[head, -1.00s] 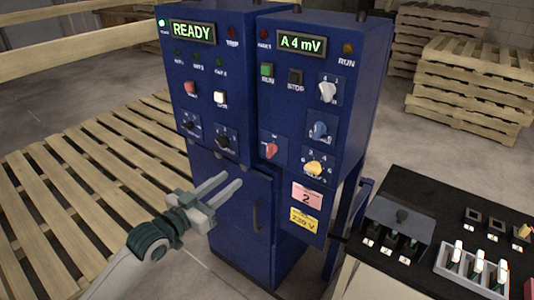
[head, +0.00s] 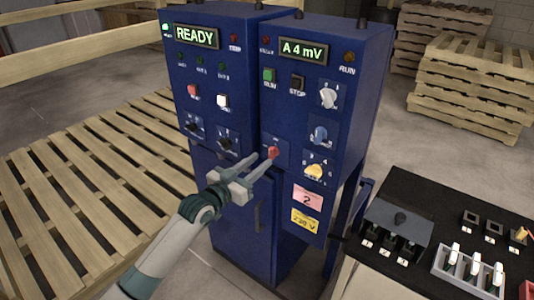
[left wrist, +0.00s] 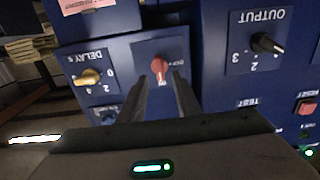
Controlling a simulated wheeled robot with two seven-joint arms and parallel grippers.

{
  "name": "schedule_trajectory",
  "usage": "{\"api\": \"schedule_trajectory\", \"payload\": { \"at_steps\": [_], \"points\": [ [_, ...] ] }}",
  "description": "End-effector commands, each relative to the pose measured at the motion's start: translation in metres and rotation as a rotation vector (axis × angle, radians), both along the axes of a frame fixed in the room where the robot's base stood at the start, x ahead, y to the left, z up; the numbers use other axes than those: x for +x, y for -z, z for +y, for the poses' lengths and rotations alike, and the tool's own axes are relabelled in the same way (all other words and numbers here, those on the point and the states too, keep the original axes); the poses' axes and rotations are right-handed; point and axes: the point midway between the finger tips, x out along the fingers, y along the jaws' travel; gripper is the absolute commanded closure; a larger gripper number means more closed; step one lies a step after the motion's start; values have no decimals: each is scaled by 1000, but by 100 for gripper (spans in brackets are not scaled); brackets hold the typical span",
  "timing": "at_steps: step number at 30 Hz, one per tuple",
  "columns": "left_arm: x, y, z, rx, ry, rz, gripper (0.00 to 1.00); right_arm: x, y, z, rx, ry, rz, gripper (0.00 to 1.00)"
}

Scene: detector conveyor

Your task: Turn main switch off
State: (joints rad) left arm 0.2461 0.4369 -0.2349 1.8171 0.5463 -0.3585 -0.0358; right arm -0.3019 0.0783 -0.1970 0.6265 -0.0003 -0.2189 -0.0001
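The main switch is a red rotary knob (head: 272,152) on the lower left of the right-hand blue cabinet. It also shows in the left wrist view (left wrist: 159,68), beyond and between my fingers. My left gripper (head: 262,164) reaches up to it with its fingers apart. In the left wrist view the two open fingertips (left wrist: 162,80) point at the panel, one to each side of the knob. I cannot tell whether they touch it. My right gripper is not in view.
A yellow knob (head: 315,172) and a blue knob (head: 319,133) sit to the right of the red one. A dark control desk (head: 440,195) stands at the right. Wooden pallets (head: 90,185) lie at the left.

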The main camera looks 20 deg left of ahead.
Motion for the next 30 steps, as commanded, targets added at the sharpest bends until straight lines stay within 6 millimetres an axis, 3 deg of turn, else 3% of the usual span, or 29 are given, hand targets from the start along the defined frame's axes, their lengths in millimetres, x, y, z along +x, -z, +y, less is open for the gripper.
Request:
{"api": "schedule_trajectory", "payload": {
  "at_steps": [3, 9, 22, 23, 26, 30],
  "points": [
    [19, -2, -7, -2, 0, 2, 70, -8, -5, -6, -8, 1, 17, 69],
    [39, -1, -14, -1, 0, 1, 70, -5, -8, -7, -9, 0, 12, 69],
    [45, 0, -17, 0, 0, 0, 70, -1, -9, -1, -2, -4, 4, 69],
    [45, 0, -17, 0, 0, 1, 72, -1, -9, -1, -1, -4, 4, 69],
    [45, 0, -17, 0, 0, 1, 96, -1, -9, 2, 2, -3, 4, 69],
    [45, 0, -17, -1, 0, 1, 96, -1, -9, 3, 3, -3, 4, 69]
  ]
}}
